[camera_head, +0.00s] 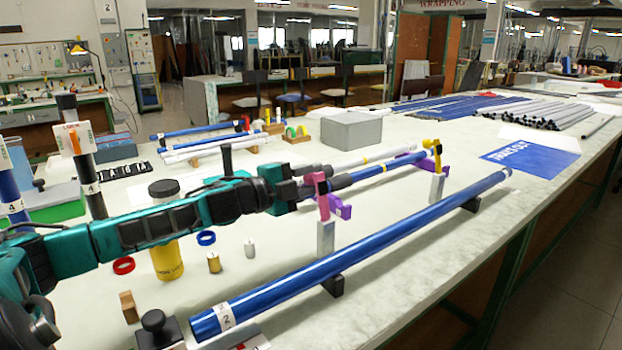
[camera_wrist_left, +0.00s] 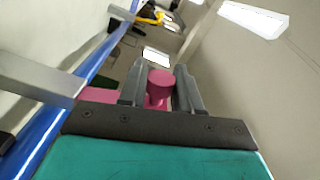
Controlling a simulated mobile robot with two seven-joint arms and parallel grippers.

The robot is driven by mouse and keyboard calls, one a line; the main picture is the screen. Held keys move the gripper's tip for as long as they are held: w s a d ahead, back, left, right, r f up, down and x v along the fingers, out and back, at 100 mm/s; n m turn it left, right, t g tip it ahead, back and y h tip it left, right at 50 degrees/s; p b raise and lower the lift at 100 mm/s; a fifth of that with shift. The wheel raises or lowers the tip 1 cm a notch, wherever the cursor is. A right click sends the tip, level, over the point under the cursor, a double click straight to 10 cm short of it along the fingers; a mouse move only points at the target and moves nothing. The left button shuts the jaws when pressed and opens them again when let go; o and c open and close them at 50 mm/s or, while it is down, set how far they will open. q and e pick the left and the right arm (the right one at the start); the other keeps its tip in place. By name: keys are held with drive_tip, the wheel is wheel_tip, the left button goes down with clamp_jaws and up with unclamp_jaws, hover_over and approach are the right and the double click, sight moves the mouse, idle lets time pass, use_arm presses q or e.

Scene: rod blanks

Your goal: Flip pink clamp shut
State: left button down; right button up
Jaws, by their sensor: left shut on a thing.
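The pink clamp (camera_head: 322,199) stands on top of a light grey post (camera_head: 325,238) near the middle of the table. My left gripper (camera_head: 320,184) reaches in from the left and is at the clamp's upper part. In the left wrist view the pink knob of the clamp (camera_wrist_left: 158,86) sits between the two grey fingers, which are shut on it. A further pink part (camera_wrist_left: 98,95) shows left of the fingers. The gripper hides part of the clamp, so I cannot tell how far its arm is turned. My right gripper is not in view.
A yellow clamp (camera_head: 432,148) stands on another grey post farther right. A long blue tube (camera_head: 370,239) lies in front on dark supports. A blue rod (camera_head: 385,170) rests on purple supports behind the clamp. A yellow bottle (camera_head: 166,250) and small weights stand to the left.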

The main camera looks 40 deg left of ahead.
sight(324, 188)
use_arm(q)
drive_tip(key=shift+d, duration=0.1)
drive_tip(key=shift+s+d+r+m+p, duration=0.15)
drive_tip(key=shift+d+r+m+p, duration=0.15)
drive_tip(key=shift+d+m+p, duration=0.3)
drive_tip(key=shift+s+d+r+m+p, duration=0.15)
drive_tip(key=shift+d+r+m+p, duration=0.15)
drive_tip(key=shift+m, duration=0.5)
drive_tip(key=d+m, duration=0.1)
drive_tip(key=d+m+p, duration=0.1)
drive_tip(key=shift+s+d+r+m, duration=0.1)
drive_tip(key=shift+s+r+m, duration=0.1)
drive_tip(key=shift+s+m, duration=0.1)
drive_tip(key=shift+s+d+m+p, duration=0.1)
drive_tip(key=shift+d+m+p, duration=0.2)
drive_tip(key=shift+d+m, duration=0.35)
drive_tip(key=shift+m, duration=0.25)
drive_tip(key=c, duration=0.9)
unclamp_jaws()
drive_tip(key=shift+s+f, duration=0.1)
drive_tip(key=shift+s, duration=0.1)
